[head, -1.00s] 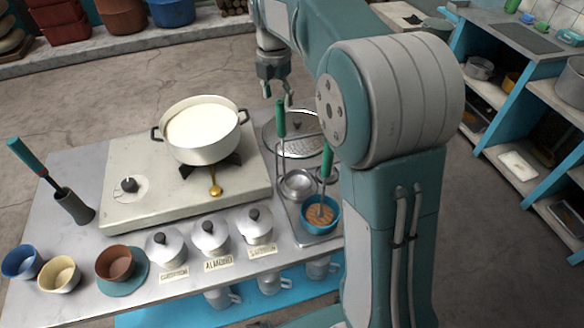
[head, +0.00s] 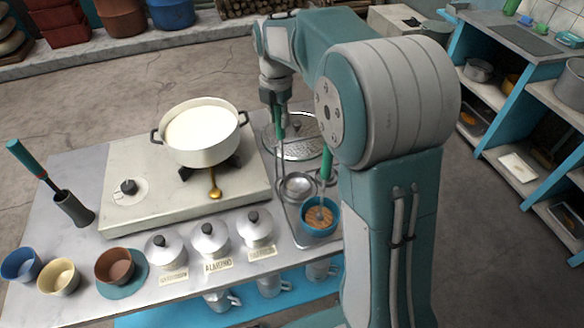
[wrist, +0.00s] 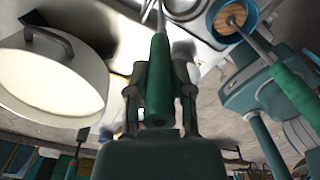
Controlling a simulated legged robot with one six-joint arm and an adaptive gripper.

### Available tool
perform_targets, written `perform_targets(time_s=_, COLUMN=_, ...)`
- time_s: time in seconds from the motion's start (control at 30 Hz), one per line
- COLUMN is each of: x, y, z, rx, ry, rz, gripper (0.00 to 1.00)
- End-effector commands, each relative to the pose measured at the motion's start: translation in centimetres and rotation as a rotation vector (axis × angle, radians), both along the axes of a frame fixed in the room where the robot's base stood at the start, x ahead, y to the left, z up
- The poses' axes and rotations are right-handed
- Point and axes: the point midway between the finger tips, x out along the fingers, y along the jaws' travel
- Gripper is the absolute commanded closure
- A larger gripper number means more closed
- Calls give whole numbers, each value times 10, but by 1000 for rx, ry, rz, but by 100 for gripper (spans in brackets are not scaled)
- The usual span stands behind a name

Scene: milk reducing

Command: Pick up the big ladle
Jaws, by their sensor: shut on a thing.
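The big ladle has a green handle (head: 280,131) and a round metal bowl (head: 298,186). It stands upright over the metal tray at the right end of the table. My gripper (head: 277,112) is around the top of the handle from above. In the wrist view the gripper (wrist: 159,95) has a finger on each side of the green handle (wrist: 158,70), shut on it. The ladle's bowl shows only partly at the top of the wrist view. I cannot tell whether the bowl touches the tray.
A second green-handled utensil (head: 327,163) stands in a blue bowl (head: 320,217), close to the ladle's right. A pot of milk (head: 201,133) sits on the stove (head: 140,203) to the left. Lidded pots (head: 209,238) line the front. A round perforated metal plate (head: 302,150) lies behind.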

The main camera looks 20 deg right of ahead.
Motion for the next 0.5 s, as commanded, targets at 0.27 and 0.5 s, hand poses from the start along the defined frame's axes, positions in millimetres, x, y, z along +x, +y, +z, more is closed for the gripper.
perform_targets(time_s=0.27, x=0, y=0, z=3, rx=0, ry=4, rz=0, gripper=100)
perform_targets(time_s=0.5, x=0, y=0, z=37, rx=0, ry=-2, rz=0, gripper=100)
